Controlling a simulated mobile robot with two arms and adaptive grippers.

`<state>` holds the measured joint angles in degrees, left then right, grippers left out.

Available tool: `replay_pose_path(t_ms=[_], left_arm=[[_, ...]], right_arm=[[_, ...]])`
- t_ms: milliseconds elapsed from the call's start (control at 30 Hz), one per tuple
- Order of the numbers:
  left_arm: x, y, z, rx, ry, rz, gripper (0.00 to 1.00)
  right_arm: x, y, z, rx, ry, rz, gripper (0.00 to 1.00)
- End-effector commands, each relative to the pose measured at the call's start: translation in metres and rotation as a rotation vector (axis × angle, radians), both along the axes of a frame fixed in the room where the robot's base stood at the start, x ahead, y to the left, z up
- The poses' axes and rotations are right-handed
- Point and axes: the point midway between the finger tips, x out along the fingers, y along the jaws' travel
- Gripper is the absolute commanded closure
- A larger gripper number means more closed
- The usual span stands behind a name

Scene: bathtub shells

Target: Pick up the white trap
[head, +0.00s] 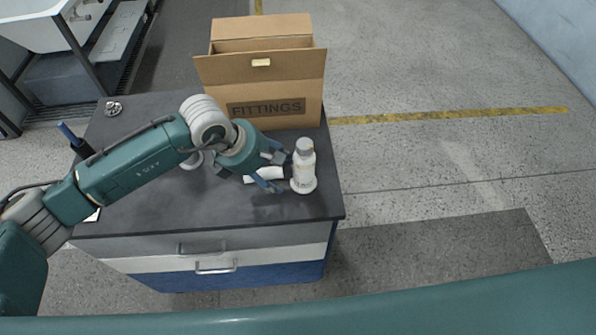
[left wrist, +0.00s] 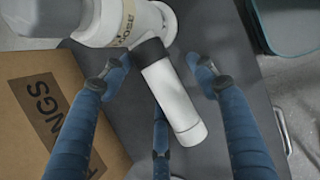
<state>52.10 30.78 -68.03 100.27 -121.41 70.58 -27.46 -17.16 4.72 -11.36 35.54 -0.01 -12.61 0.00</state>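A white cylinder with a dark collar, likely the white trap (left wrist: 178,105), lies on the dark worktop. It shows only partly in the head view (head: 265,174), between the fingers of my left gripper (head: 276,169). In the left wrist view my left gripper (left wrist: 160,72) is open. Its two outer fingers stand on either side of the cylinder with gaps, and a third finger is close by its lower left side. A white labelled bottle (head: 304,168) with a grey cap stands upright just beyond the fingertips. It also shows at the top of the left wrist view (left wrist: 122,24).
An open cardboard box (head: 265,105) marked FITTINGS stands at the back of the worktop (head: 215,212). A small metal part (head: 113,108) and a dark item with a blue top (head: 75,140) are at the left. The worktop's front is largely clear.

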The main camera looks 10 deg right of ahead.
Motion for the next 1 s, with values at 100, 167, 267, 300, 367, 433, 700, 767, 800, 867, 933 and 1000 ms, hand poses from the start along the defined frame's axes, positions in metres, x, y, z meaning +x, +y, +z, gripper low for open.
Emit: replay_pose_path(t_ms=[100, 167, 267, 300, 367, 433, 700, 767, 800, 867, 933, 1000], left_arm=[[0.0, 0.0, 0.0, 0.0, 0.0, 0.0, 0.67], [0.0, 0.0, 0.0, 0.0, 0.0, 0.0, 0.79], [0.0, 0.0, 0.0, 0.0, 0.0, 0.0, 0.96], [0.0, 0.0, 0.0, 0.0, 0.0, 0.0, 0.96], [0.0, 0.0, 0.0, 0.001, 0.001, 0.0, 0.96], [0.0, 0.0, 0.0, 0.0, 0.0, 0.0, 0.96], [0.0, 0.0, 0.002, 0.0, 0.001, 0.0, 0.96], [0.0, 0.0, 0.005, 0.0, 0.001, 0.001, 0.96], [0.0, 0.0, 0.007, 0.0, 0.001, 0.001, 0.96], [0.0, 0.0, 0.01, 0.0, -0.001, 0.0, 0.96], [0.002, -0.001, 0.019, -0.002, -0.006, -0.001, 0.96], [0.002, -0.001, 0.034, -0.002, -0.007, -0.002, 0.96]], right_arm=[[0.0, 0.0, 0.0, 0.0, 0.001, 0.0, 1.0], [-0.001, 0.0, 0.0, 0.0, 0.001, 0.0, 1.0], [-0.001, 0.0, 0.0, 0.0, 0.001, 0.0, 1.0], [-0.001, 0.0, 0.0, 0.0, 0.001, 0.0, 1.0], [-0.001, 0.0, 0.0, 0.001, 0.001, 0.0, 1.0], [-0.001, 0.001, 0.0, 0.001, 0.001, 0.0, 1.0], [-0.001, 0.003, 0.004, 0.004, 0.001, 0.0, 1.0], [-0.001, 0.004, 0.008, 0.005, 0.001, 0.0, 1.0], [-0.001, 0.005, 0.012, 0.005, 0.001, 0.0, 1.0], [-0.001, 0.005, 0.014, 0.006, 0.001, 0.001, 1.0], [-0.001, 0.005, 0.005, 0.006, 0.001, 0.001, 1.0], [-0.001, 0.005, 0.0, 0.006, 0.001, 0.001, 1.0]])
